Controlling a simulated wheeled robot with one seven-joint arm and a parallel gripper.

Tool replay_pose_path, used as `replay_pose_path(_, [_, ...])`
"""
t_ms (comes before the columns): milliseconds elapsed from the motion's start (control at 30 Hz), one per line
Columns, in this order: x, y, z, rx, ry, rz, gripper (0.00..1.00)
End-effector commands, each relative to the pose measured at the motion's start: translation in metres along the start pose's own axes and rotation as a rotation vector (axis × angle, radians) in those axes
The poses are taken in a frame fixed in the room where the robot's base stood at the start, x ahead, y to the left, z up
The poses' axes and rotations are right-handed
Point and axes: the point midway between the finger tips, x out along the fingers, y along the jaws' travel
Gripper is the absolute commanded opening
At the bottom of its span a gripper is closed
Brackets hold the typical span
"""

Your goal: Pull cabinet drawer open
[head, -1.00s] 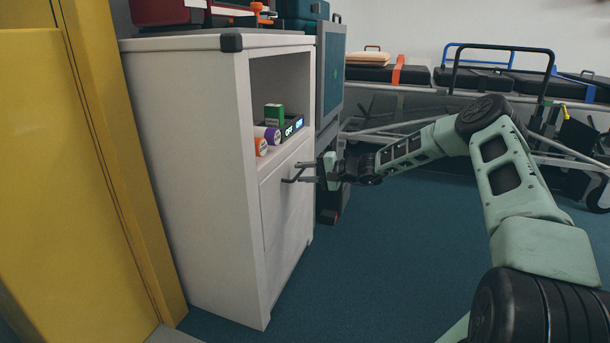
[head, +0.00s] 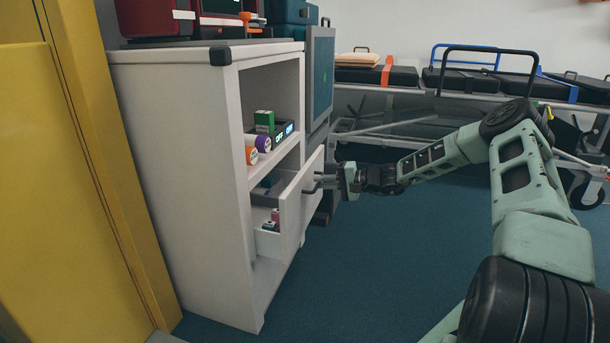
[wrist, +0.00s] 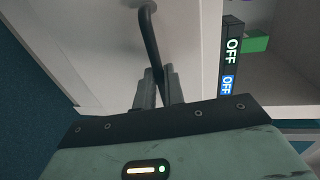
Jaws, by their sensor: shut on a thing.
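The white cabinet (head: 185,180) stands at the left in the head view. Its drawer (head: 291,212) is partly out, and small boxes (head: 272,220) show inside it. A dark bar handle (head: 312,190) is on the drawer front; it also shows in the wrist view (wrist: 150,40). My gripper (head: 325,181) is at the drawer front with its fingers closed on the handle. In the wrist view the fingers (wrist: 158,88) meet around the lower end of the bar.
An open shelf above the drawer holds a green box (head: 264,121) and small round containers (head: 262,143). A yellow panel (head: 70,180) stands left of the cabinet. Stretchers (head: 470,80) stand at the back. Blue floor (head: 370,270) is free in front of the cabinet.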

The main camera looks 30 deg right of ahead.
Motion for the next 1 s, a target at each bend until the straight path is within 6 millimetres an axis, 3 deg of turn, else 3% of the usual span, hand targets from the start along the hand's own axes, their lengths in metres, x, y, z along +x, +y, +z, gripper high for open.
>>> replay_pose_path(33, [-0.017, -0.001, -0.001, 0.005, 0.005, 0.001, 0.00])
replay_pose_path(200, [-0.064, 0.008, -0.001, 0.003, 0.005, 0.001, 0.00])
replay_pose_path(500, [-0.136, 0.025, -0.001, 0.002, 0.004, 0.001, 0.00])
replay_pose_path(733, [-0.171, 0.035, 0.000, 0.001, 0.002, 0.001, 0.00])
replay_pose_path(1000, [-0.188, 0.039, 0.000, 0.000, 0.000, 0.000, 0.00])
